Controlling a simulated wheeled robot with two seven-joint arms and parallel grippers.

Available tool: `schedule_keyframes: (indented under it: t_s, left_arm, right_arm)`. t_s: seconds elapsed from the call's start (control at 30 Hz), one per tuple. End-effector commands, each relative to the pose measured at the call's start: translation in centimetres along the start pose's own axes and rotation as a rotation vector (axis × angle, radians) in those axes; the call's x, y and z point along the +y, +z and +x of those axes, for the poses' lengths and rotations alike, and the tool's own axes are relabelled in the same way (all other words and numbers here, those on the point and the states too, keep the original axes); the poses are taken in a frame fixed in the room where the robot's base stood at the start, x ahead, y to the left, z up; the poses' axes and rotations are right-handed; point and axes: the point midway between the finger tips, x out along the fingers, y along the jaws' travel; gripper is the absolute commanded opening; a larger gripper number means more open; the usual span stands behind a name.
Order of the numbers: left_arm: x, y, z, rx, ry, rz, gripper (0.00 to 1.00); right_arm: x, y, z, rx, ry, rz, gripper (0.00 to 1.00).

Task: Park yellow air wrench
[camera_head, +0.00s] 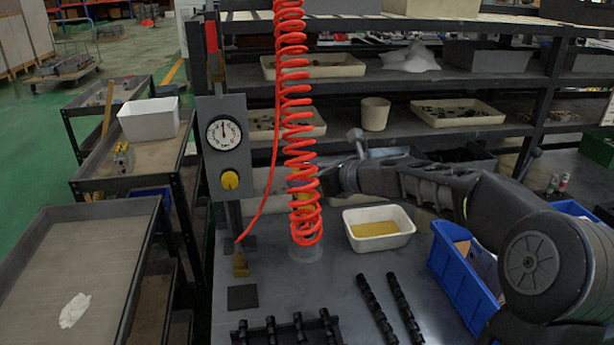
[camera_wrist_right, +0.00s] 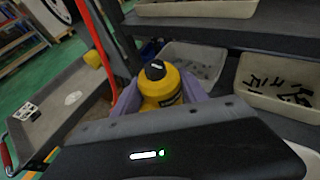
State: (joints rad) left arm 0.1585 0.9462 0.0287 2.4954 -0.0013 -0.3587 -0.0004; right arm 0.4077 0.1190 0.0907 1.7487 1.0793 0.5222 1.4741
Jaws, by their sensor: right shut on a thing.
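The yellow air wrench (camera_head: 306,212) hangs upright behind the red coiled hose (camera_head: 296,110), which hides much of it. My right gripper (camera_head: 318,182) reaches in from the right and is shut on the wrench's upper part. In the right wrist view, the yellow wrench body (camera_wrist_right: 160,92) with its dark cap sits between the purple fingers of my right gripper (camera_wrist_right: 160,100). A translucent round holder (camera_head: 306,254) stands on the bench below the wrench. The hose's lowest coils hide the gap between them. My left gripper is not in view.
A gauge panel (camera_head: 224,150) with a yellow knob stands left of the wrench. A white tray (camera_head: 402,238) with a yellow pad, a blue bin (camera_head: 462,278) and black racks (camera_head: 288,331) are on the bench. Shelves (camera_head: 420,80) stand behind. A dark square pad (camera_head: 242,297) lies front left.

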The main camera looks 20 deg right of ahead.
Motion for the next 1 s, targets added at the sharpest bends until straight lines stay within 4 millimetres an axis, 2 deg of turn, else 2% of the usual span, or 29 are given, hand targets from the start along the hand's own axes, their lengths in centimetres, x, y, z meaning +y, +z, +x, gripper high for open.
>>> schedule_keyframes:
  t_s: [0.27,1.0]
  left_arm:
    - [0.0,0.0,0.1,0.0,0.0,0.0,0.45]
    - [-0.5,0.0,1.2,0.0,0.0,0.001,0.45]
  right_arm:
    - [0.0,0.3,-0.1,-0.006,-0.001,-0.002,0.0]
    - [0.0,-1.1,0.5,-0.006,-0.001,-0.002,0.0]
